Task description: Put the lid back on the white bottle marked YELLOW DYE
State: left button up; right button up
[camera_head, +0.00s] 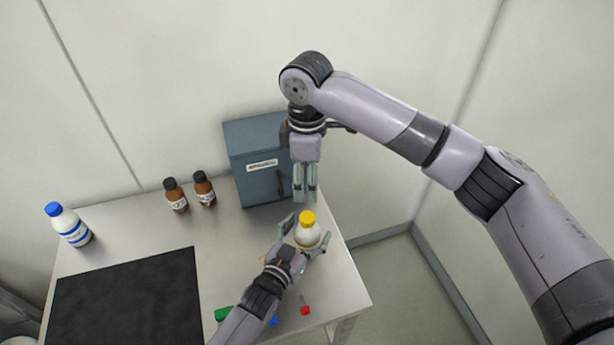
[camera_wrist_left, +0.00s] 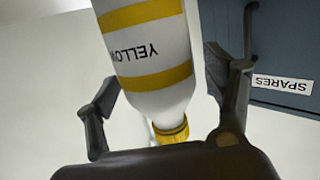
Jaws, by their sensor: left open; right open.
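The white bottle marked YELLOW (camera_wrist_left: 150,50) has yellow bands; its lower wording is out of sight. It stands upright near the table's right edge in the head view (camera_head: 308,237). A yellow lid (camera_head: 308,217) sits on its neck, and also shows in the left wrist view (camera_wrist_left: 171,133), where the picture is upside down. My left gripper (camera_head: 304,237) is open, with one finger on each side of the bottle; contact cannot be told. My right gripper (camera_head: 305,197) is open and empty, pointing down just above and behind the lid.
A blue-grey SPARES box (camera_head: 260,185) stands behind the bottle. Two brown bottles (camera_head: 176,196) (camera_head: 204,189) and a blue-capped white bottle (camera_head: 69,226) stand to the left. A black mat (camera_head: 130,300) covers the front left. Small green (camera_head: 222,313), blue (camera_head: 272,321) and red (camera_head: 305,310) items lie near my left arm.

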pick_arm(q)
jog(key=shift+s, duration=0.1)
jog(key=v, duration=1.2)
jog(key=shift+f, duration=0.1)
